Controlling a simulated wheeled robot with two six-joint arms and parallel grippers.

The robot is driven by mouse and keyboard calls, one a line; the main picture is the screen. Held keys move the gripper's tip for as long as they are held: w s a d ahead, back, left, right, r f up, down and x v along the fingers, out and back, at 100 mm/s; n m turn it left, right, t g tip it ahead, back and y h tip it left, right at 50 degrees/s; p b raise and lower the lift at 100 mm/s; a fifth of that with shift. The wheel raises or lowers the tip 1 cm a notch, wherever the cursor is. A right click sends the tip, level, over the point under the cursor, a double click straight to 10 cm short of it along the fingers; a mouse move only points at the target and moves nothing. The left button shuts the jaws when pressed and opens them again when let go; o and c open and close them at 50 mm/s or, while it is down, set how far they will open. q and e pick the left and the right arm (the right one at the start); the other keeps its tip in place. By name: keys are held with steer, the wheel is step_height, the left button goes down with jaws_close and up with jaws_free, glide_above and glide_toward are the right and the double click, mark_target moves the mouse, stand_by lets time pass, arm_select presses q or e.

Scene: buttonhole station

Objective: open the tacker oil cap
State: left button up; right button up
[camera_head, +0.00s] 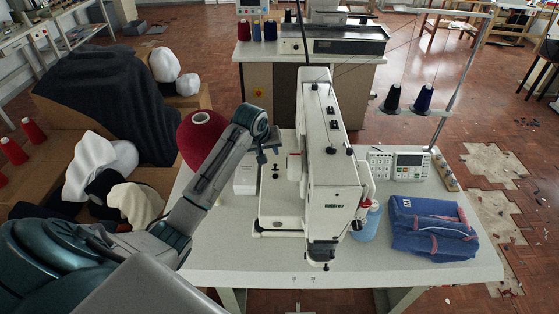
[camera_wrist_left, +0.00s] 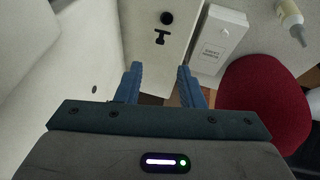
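The tacker (camera_head: 325,185) is a white sewing machine in the middle of the table. Several small black fittings sit on top of its arm; I cannot tell which is the oil cap. In the left wrist view a round black knob (camera_wrist_left: 167,18) and a black T-shaped part (camera_wrist_left: 160,37) sit on a pale surface of the machine, beyond my fingertips. My left gripper (camera_wrist_left: 160,76) is open, with two blue fingers apart and nothing between them. In the head view its arm reaches in from the left, and the gripper (camera_head: 266,146) is beside the machine's left side. My right gripper is not in view.
A white box (camera_head: 246,178) and a red thread cone (camera_head: 197,140) stand left of the machine. A blue bottle (camera_head: 368,224), control panel (camera_head: 400,165) and folded blue cloth (camera_head: 432,228) are on the right. The table's front left (camera_head: 225,250) is clear.

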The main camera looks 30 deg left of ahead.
arm_select(q)
steer(key=p+x, duration=0.2)
steer(key=x, duration=0.6)
steer(key=shift+f+p, duration=0.15)
steer(key=shift+p, duration=0.15)
steer(key=shift+w+f, duration=0.25)
steer(key=shift+f, duration=0.25)
jaws_close()
